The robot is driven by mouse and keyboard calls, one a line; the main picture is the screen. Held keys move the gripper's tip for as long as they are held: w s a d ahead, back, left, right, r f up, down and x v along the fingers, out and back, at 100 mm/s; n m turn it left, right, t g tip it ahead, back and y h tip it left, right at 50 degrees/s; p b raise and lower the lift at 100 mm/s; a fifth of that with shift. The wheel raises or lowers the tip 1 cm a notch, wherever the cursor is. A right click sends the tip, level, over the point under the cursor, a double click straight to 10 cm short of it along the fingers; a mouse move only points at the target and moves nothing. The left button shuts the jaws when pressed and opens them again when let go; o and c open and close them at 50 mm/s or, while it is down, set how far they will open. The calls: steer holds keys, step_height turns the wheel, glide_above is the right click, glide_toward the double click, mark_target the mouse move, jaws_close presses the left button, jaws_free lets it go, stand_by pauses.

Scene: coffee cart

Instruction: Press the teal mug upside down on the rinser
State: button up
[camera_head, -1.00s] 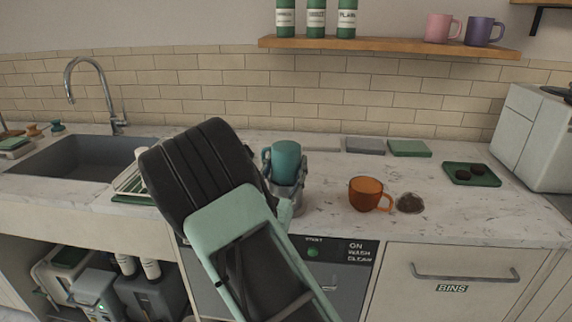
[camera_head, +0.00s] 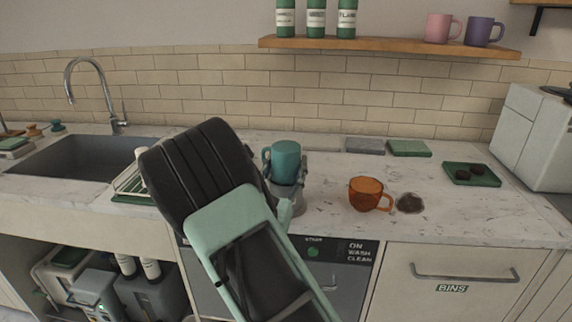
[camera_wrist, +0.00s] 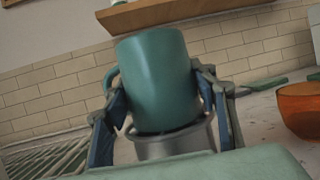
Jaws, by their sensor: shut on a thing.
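The teal mug (camera_head: 286,158) is upside down, its closed base upward and its handle to the left. It also fills the middle of the wrist view (camera_wrist: 155,80), slightly tilted in that picture. My gripper (camera_wrist: 160,88) has one finger on each side of the mug and is shut on it. Directly below the mug is the grey metal rinser (camera_wrist: 175,143), a short cylinder on the counter, also visible in the head view (camera_head: 287,197). A dark line shows between mug rim and rinser; I cannot tell whether they touch. My arm hides the counter to the left.
An orange mug (camera_head: 367,194) and a dark spill (camera_head: 409,203) lie right of the rinser on the marble counter (camera_head: 450,220). A green tray (camera_head: 490,179) with dark pucks is farther right. A dish rack (camera_head: 131,184) and sink (camera_head: 70,165) are left. A shelf (camera_head: 390,45) hangs above.

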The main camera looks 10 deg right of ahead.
mark_target(286, 146)
stand_by(0.3)
step_height(286, 146, up, 7)
steer(key=p, duration=0.6)
stand_by(0.7)
